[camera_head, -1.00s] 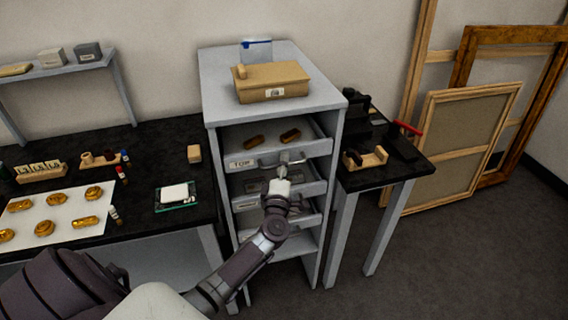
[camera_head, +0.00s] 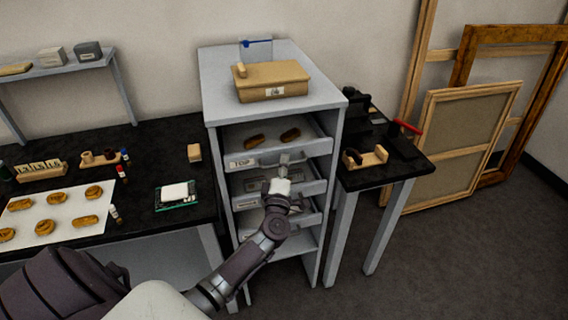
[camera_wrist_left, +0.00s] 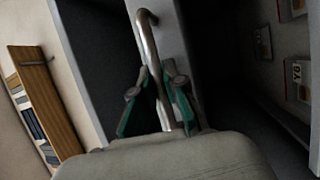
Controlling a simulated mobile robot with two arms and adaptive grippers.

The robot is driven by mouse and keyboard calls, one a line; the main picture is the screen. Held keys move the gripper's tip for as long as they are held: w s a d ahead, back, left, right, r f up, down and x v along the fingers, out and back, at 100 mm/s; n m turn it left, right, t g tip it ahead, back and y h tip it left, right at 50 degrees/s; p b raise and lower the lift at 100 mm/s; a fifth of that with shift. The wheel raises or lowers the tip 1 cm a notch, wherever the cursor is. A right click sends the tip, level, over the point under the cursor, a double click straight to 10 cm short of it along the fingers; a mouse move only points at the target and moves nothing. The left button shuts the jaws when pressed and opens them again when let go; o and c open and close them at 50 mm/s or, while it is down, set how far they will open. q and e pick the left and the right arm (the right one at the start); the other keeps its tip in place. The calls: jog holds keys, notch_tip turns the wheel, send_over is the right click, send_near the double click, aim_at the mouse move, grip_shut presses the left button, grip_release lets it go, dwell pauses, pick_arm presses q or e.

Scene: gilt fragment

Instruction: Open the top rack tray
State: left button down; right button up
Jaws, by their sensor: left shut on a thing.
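The grey rack (camera_head: 213,150) stands between two dark tables. Its top tray (camera_head: 310,148) has a label reading TOP and holds two brown pieces. My left gripper (camera_head: 284,168) is at the front of the top tray, near the middle of its front edge. In the left wrist view my left gripper (camera_wrist_left: 160,100) has its green-padded fingers on either side of a metal bar handle (camera_wrist_left: 148,38) and is shut on it. The gripper hides part of the lower trays in the head view. My right gripper is not in view.
A cardboard box (camera_head: 272,80) sits on the rack. The left table (camera_head: 150,150) holds a white sheet (camera_head: 62,213) with gilt pieces and a small scale (camera_head: 177,196). The right table (camera_head: 405,172) stands close beside the rack. Frames (camera_head: 465,135) lean on the wall.

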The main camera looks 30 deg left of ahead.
pick_arm(q)
jog(key=s+d+p, duration=0.2)
jog(key=s+d, duration=1.4)
jog(key=d, duration=0.3)
jog(key=shift+p, duration=0.35)
jog(key=c, duration=1.2)
grip_release()
jog(key=shift+s, duration=0.1)
jog(key=v, duration=1.2)
